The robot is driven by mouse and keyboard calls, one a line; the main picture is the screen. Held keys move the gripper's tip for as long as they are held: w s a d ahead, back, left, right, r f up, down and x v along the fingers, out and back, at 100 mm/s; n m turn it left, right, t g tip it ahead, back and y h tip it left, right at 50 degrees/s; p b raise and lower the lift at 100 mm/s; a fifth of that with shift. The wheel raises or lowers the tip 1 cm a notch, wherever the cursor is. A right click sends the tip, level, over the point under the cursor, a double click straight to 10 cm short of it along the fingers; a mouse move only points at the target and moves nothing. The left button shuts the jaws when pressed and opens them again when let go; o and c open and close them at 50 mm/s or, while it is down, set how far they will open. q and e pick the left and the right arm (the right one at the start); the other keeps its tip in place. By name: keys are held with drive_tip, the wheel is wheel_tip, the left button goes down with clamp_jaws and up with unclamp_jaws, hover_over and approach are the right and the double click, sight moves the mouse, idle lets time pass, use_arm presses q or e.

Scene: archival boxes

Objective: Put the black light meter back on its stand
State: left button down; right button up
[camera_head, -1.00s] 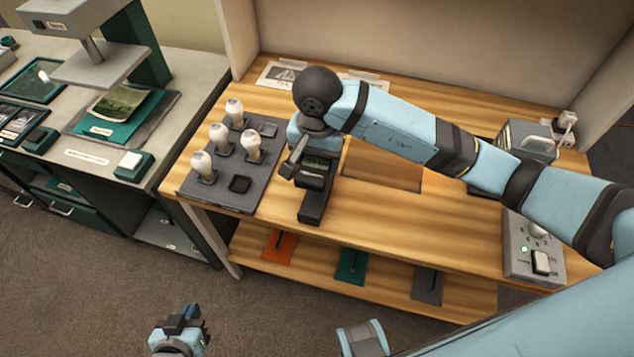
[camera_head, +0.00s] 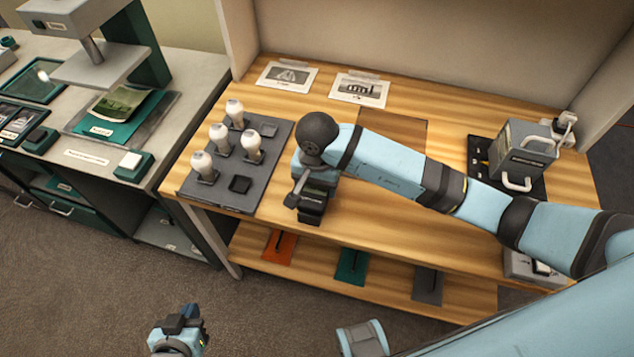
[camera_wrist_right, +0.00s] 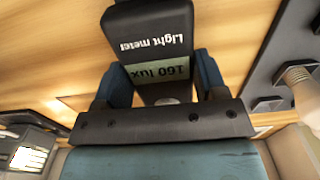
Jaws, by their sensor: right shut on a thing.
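The black light meter (camera_head: 312,207) is held by my right gripper (camera_head: 312,182) over the wooden bench, just right of the bulb tray. In the right wrist view the meter (camera_wrist_right: 152,35) sits between the two dark blue fingers of the gripper (camera_wrist_right: 155,85), with its label and a 160 lux display facing the camera. I cannot make out the stand apart from the dark meter; the meter and gripper cover that spot, so contact is unclear. My left gripper (camera_head: 182,322) is low over the floor, away from the bench; its jaw opening is unclear.
A dark tray (camera_head: 222,190) with several white bulbs stands close on the left. A grey device with a handle (camera_head: 522,155) stands on a dark mat at the right. Two printed cards (camera_head: 360,90) lie at the back. The bench's front edge is close to the meter.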

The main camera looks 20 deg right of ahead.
drive_tip(key=o, duration=1.1)
drive_tip(key=shift+f, duration=0.1)
drive_tip(key=shift+r, duration=0.2)
wheel_tip(320, 180, up, 12)
